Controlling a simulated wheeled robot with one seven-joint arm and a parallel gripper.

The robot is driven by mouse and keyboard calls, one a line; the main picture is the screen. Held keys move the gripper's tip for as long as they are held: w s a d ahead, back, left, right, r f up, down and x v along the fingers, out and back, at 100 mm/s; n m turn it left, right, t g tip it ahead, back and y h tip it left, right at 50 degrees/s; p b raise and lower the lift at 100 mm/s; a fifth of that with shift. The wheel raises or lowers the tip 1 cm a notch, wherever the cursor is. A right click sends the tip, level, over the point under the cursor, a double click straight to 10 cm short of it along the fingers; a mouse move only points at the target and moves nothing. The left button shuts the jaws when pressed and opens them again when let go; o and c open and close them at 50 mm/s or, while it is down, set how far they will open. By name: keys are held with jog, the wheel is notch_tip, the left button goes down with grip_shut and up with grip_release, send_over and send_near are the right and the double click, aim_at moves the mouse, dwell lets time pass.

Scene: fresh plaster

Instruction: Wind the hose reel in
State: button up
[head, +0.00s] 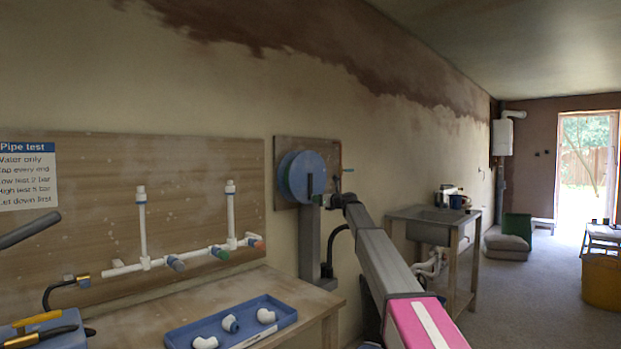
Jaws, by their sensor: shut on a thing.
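The hose reel (304,170) is a blue round drum with a green band, mounted on a brown wall board (326,150). My gripper (325,200) is at the reel's lower right side, at the end of my arm reaching up from the lower right. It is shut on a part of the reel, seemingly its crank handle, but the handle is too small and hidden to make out. How much hose is wound on cannot be told.
A workbench with a blue tray (222,334) of white fittings stands at the lower left, below white pipework (150,262). A sink (432,224) is right of my arm. Buckets (603,280) and a folded sack (507,243) lie farther right. The middle floor is clear.

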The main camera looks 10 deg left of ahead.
jog(key=o, duration=1)
jog(key=shift+s+a+r, duration=0.1)
jog(key=shift+a, duration=0.15)
jog(key=shift+d, duration=0.1)
jog(key=v, duration=0.9)
jog(key=shift+d, duration=0.1)
